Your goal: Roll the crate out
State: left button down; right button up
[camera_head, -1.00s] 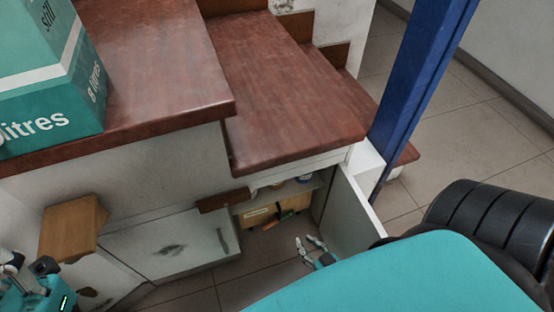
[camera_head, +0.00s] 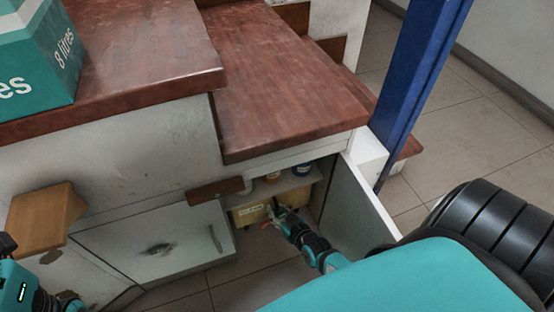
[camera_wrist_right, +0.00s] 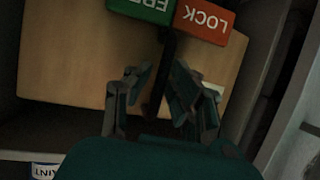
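The crate (camera_head: 247,215) is a light wooden box with a pale label, low inside the open cupboard under the steps. Its wooden front (camera_wrist_right: 70,65) fills much of the right wrist view. A green plate reading FREE (camera_wrist_right: 142,8) and a red plate reading LOCK (camera_wrist_right: 205,20) show there upside down, with a dark bar (camera_wrist_right: 158,80) below them. My right gripper (camera_head: 277,210) is at the crate's front. In the wrist view its fingers (camera_wrist_right: 162,85) are apart, with the dark bar between them; contact is unclear. My left arm shows at the lower left, its fingers out of frame.
An open cupboard door (camera_head: 362,212) stands right of my right arm. A closed grey door (camera_head: 160,245) is to the left. Jars (camera_head: 302,170) stand on the shelf above the crate. A blue post (camera_head: 422,90) rises at the right. Wooden steps (camera_head: 285,95) overhang the opening.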

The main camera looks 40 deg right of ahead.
jog(key=shift+w, duration=0.1)
grip_shut()
dwell(0.3)
